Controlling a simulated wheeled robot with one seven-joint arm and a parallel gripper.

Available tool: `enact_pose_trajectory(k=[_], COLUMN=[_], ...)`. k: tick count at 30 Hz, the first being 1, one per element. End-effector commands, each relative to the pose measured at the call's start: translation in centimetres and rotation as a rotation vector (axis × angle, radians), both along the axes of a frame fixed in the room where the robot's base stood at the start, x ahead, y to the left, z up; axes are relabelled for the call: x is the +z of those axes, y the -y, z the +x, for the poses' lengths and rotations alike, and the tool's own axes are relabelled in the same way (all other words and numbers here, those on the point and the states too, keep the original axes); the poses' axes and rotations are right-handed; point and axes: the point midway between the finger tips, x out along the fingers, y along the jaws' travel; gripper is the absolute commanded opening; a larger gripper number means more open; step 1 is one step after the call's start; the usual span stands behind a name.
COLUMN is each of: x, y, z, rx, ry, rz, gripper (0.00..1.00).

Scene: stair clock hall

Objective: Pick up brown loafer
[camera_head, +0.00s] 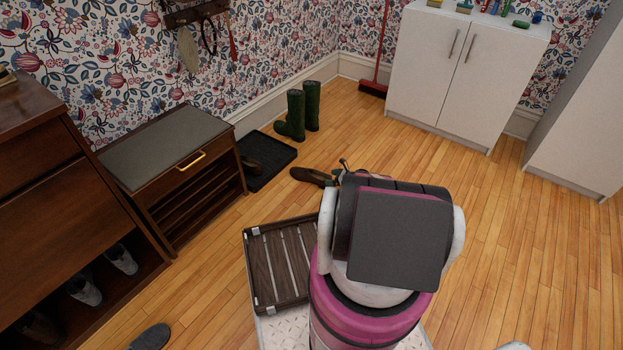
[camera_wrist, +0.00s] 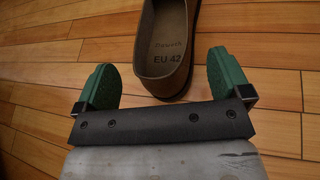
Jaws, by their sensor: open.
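A brown loafer (camera_head: 309,176) lies on the wood floor in the head view, just beyond my arm, between the black tray and the white cabinet. In the wrist view the loafer (camera_wrist: 164,45) shows its open heel end with "EU 42" printed on the insole; its toe is out of the frame. My gripper (camera_wrist: 162,82) is open, with one green fingertip on each side of the heel and a visible gap on both sides. In the head view my arm hides most of the gripper. Another brown shoe (camera_head: 250,167) lies on the black tray.
Green boots (camera_head: 294,115) stand near the wall beside the black tray (camera_head: 277,169). A slatted wooden tray (camera_head: 248,270) is at my front left. A bench (camera_head: 167,145) and shoe cabinet (camera_head: 40,190) line the left. The floor right of the loafer is clear.

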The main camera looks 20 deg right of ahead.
Motion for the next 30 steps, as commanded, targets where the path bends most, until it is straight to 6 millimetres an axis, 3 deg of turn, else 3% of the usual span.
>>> enact_pose_trajectory(k=[6, 14, 20, 21, 30], x=[-1.3, -1.3, -1.3, -1.3, -1.1], y=[-2.1, -2.5, -2.5, -2.5, -2.5], z=[1.9, 2.1, 2.1, 2.1, 2.1], rx=[0.001, 0.000, 0.001, 0.001, 0.001], ry=[0.000, 0.000, 0.000, 0.000, 0.002], rz=[0.000, 0.000, 0.000, 0.000, 0.001], gripper=[0.96, 0.96, 0.34, 0.30, 0.30])
